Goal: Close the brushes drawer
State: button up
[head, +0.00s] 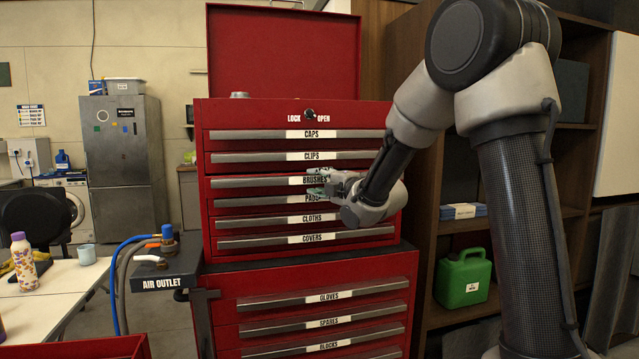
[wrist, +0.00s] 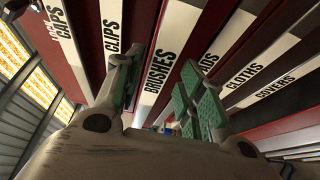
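The brushes drawer (head: 246,183) is the third drawer down in the upper part of the red tool chest (head: 226,115). In the head view it looks nearly flush with its neighbours; any small gap is hard to tell. My gripper (head: 322,184) is at the middle of its front and partly covers the BRUSHES and PADS labels. In the wrist view the BRUSHES label (wrist: 160,65) runs between the two spread green-padded fingers of my gripper (wrist: 160,88). One finger lies on the CLIPS side, the other over the PADS label. Contact with the handle cannot be told.
The clips drawer (head: 240,157) above and the pads drawer (head: 250,202) below are close to my fingers. An air outlet shelf (head: 165,272) with hoses juts out at the left. Wooden shelving with a green can (head: 463,279) stands at the right.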

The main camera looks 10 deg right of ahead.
aim_at(301, 174)
jog(key=shift+c, duration=0.4)
grip_shut()
jog(key=w, duration=0.4)
jog(key=shift+w, duration=0.15)
jog(key=shift+o, duration=0.4)
grip_release()
jog(key=shift+w+f, duration=0.1)
jog(key=shift+w, duration=0.05)
